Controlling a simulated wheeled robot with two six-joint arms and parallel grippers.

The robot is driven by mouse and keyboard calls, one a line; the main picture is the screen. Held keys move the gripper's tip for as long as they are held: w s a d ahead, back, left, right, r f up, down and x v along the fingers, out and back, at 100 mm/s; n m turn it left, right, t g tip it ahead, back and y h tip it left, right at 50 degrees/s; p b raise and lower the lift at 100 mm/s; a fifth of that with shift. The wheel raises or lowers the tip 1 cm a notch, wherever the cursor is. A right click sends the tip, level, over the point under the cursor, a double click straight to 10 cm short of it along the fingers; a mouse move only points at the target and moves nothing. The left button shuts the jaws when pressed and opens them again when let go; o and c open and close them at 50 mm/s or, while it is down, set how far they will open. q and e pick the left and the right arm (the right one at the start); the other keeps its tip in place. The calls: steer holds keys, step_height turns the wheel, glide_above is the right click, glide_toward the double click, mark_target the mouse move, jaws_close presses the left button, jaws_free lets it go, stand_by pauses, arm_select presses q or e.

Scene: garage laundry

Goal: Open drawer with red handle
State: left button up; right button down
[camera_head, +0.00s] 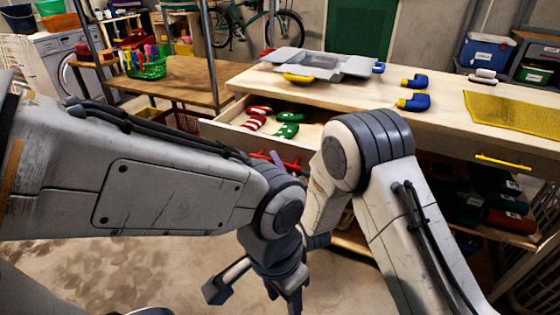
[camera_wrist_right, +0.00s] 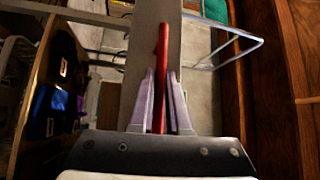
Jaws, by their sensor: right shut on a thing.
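The drawer with the red handle (camera_head: 228,135) stands open at the front of the wooden bench in the head view. Striped red and green items lie inside it. Its red handle (camera_head: 290,163) shows at the drawer front, partly hidden by my arms. In the right wrist view the red handle (camera_wrist_right: 159,75) runs between the two pale fingers of my right gripper (camera_wrist_right: 162,105), which is shut on it. In the head view only a little of the right gripper (camera_head: 277,160) shows. My left gripper (camera_head: 265,285) hangs low in front of the bench, apart from the drawer; its finger opening is unclear.
The bench top (camera_head: 440,120) holds a grey tray-like object (camera_head: 318,64), blue-and-yellow pieces (camera_head: 414,102) and a yellow mat (camera_head: 515,110). A yellow handle (camera_head: 503,161) is on the bench front at right. A lower shelf holds several dark items. Bare floor lies at lower left.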

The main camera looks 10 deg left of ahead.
steer(key=shift+d, duration=0.2)
steer(key=c, duration=0.9)
jaws_free()
steer(key=shift+a, duration=0.15)
steer(key=v, duration=1)
steer(key=shift+s, duration=0.25)
steer(key=shift+w, duration=0.1)
